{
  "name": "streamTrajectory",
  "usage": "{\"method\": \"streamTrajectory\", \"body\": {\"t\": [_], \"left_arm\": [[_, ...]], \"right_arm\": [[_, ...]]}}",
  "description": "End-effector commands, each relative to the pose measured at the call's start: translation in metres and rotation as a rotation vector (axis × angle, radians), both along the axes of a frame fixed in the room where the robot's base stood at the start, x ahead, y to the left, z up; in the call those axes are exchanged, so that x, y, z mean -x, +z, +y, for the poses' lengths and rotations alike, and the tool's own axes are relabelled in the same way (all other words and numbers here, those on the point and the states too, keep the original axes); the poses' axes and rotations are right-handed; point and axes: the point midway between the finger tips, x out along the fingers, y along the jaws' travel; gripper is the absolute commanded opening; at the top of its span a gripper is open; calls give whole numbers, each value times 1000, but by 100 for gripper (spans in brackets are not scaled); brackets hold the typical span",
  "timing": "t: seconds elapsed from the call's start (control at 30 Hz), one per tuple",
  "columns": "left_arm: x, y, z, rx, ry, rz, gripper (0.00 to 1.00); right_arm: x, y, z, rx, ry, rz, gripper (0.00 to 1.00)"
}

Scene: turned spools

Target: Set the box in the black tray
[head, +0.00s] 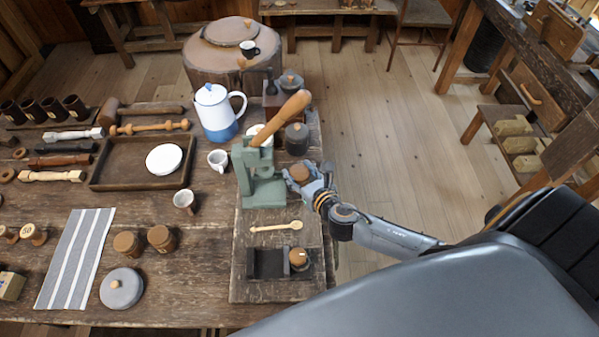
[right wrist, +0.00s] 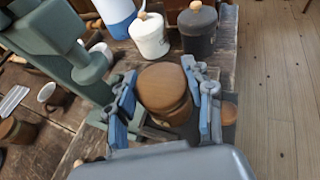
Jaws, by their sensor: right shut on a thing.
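The box, a round brown wooden one with a lid (head: 299,174), is between the fingers of my right gripper (head: 312,182), beside the green press. The right wrist view shows the box (right wrist: 163,88) upright, with the blue-grey fingers (right wrist: 165,100) shut on its two sides. I cannot tell whether its bottom touches the board. The small black tray (head: 266,264) lies near the board's front, closer to me than the gripper. A round wooden-topped piece (head: 299,257) sits at its right end; the left part looks empty. My left gripper is not in view.
The green press (head: 262,190) with its wooden handle stands just left of my right gripper. A wooden spoon (head: 277,227) lies between gripper and black tray. A dark lidded jar (head: 297,139) and a white-and-blue jug (head: 217,112) stand behind. Open floor lies right of the table.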

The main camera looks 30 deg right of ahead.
Motion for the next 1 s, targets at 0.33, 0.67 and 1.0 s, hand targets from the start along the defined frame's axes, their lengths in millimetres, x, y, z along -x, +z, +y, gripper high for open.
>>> {"method": "streamTrajectory", "body": {"t": [0.33,0.67,1.0], "left_arm": [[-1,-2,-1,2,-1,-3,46],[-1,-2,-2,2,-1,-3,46],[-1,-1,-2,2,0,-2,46]], "right_arm": [[0,-4,0,1,0,-1,20],[0,-4,0,1,0,-1,75],[15,2,0,1,3,1,75]]}}
